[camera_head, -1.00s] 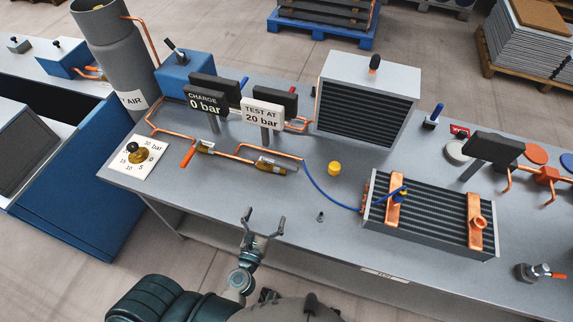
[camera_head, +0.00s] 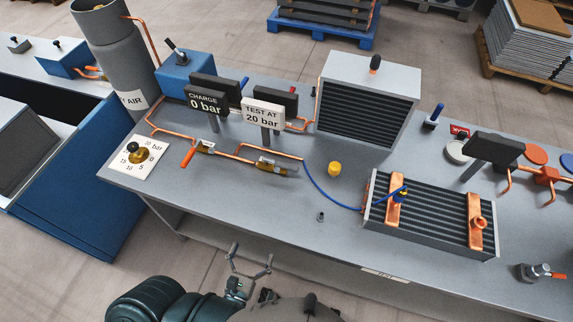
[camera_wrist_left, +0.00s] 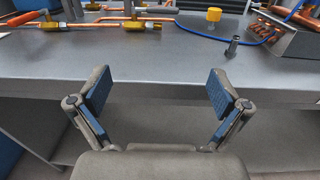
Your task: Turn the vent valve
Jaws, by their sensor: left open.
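My left gripper (camera_head: 251,258) is open and empty, in front of the bench's near edge. In the left wrist view its two fingers (camera_wrist_left: 158,88) stand wide apart with nothing between them. No part is labelled as the vent valve. A brass valve with an orange lever (camera_head: 188,156) sits on the copper line at the bench's left; the lever also shows in the wrist view (camera_wrist_left: 24,18). A second brass fitting (camera_head: 277,167) lies to its right, also in the wrist view (camera_wrist_left: 135,23). A round brass knob (camera_head: 138,155) sits on a white dial plate at far left. The gripper touches none of these.
A yellow cap (camera_head: 334,169) and a small metal fitting (camera_head: 320,216) stand on the bench (camera_head: 240,205). A blue hose (camera_head: 325,194) runs to a finned coil (camera_head: 430,214). Signs reading 0 bar (camera_head: 204,100) and 20 bar (camera_head: 262,116) stand behind the valves. The near-left bench top is clear.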

